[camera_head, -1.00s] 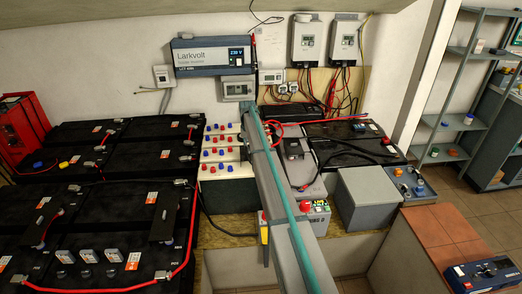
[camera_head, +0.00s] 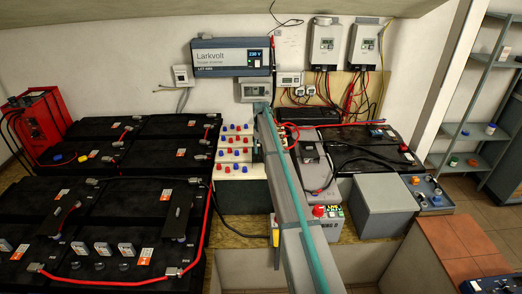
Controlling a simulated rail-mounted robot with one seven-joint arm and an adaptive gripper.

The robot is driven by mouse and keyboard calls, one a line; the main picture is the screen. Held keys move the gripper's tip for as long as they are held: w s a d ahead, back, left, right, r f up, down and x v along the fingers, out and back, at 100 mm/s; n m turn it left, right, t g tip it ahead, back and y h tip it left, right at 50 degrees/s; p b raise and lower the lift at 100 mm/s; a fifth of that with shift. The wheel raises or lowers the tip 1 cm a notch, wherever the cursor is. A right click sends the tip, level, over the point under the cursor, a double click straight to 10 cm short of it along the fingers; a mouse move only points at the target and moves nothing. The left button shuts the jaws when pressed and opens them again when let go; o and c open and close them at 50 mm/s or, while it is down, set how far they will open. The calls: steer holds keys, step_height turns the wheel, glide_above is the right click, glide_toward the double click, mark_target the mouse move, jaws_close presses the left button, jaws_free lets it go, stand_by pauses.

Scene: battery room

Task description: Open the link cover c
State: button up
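Black blocks that look like link covers lie on the large black batteries at the left. One black block (camera_head: 178,212) sits near the red cable, and another (camera_head: 64,211) lies further left; both look closed. I cannot read any letter on them, so I cannot tell which is link cover c. The black batteries (camera_head: 120,205) carry orange-and-white labels. My gripper does not show in this view.
A long grey beam with a teal strip crosses the middle and hides part of the bench. A red cable (camera_head: 207,225) runs along the batteries. A red charger (camera_head: 38,117) stands far left. A grey box (camera_head: 383,205) and a panel with terminals (camera_head: 231,155) stand on the bench.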

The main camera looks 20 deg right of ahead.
step_height(320, 180, up, 12)
steer(key=shift+f, duration=0.15)
stand_by(0.3)
steer(key=s+a+f+n, duration=0.1)
steer(key=s+a+f, duration=0.4)
steer(key=s, duration=0.4)
steer(key=s+a+f, duration=0.3)
steer(key=s+f, duration=0.4)
steer(key=s, duration=0.1)
steer(key=s+a+f+n, duration=0.1)
steer(key=s+a+f, duration=0.4)
steer(key=s, duration=0.4)
steer(key=s+a+f, duration=0.2)
steer(key=s+f, duration=0.1)
steer(key=s, duration=0.6)
steer(key=s+a+f+n, duration=0.1)
steer(key=s+a+f, duration=0.1)
steer(key=s, duration=0.7)
steer(key=s+a+f, duration=0.2)
steer(key=s+f, duration=0.1)
steer(key=s, duration=0.6)
steer(key=s+f+g, duration=0.3)
steer(key=s+f, duration=0.6)
steer(key=s, duration=0.5)
steer(key=s+f+g, duration=0.3)
steer(key=s+f, duration=0.6)
steer(key=s, duration=0.5)
steer(key=shift+d+g, duration=0.25)
steer(key=shift+g, duration=0.15)
